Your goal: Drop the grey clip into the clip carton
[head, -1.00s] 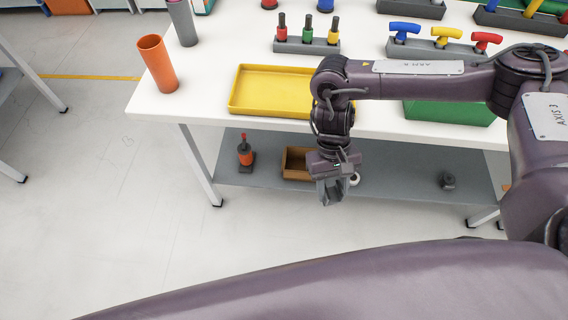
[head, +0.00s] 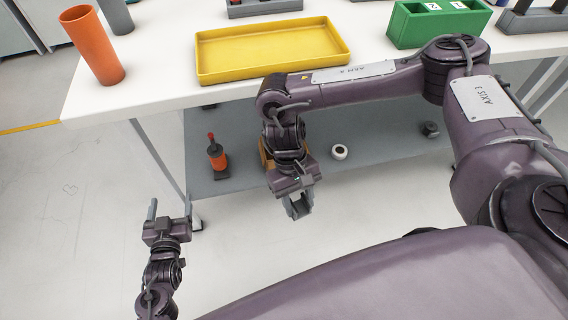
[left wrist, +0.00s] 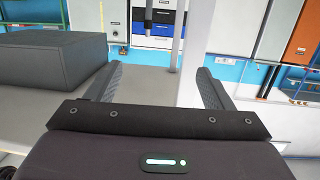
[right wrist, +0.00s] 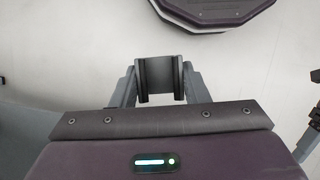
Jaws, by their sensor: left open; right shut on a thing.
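My right gripper (head: 299,208) is shut on the grey clip (right wrist: 160,76), a dark grey U-shaped piece between the fingertips in the right wrist view. In the head view it hangs in front of the lower shelf, and the clip is hard to tell from the fingers. A brown open box (head: 264,153), perhaps the clip carton, sits on the shelf behind my right gripper, which hides most of it. My left gripper (head: 170,206) is open and empty, low at the left, away from the shelf. Its parted fingers also show in the left wrist view (left wrist: 158,84).
The grey lower shelf (head: 380,158) also holds an orange-and-black tool (head: 217,157), a white ring (head: 339,152) and a small dark part (head: 430,129). The white tabletop (head: 160,75) above carries a yellow tray (head: 270,50), an orange cup (head: 93,47) and a green box (head: 437,28).

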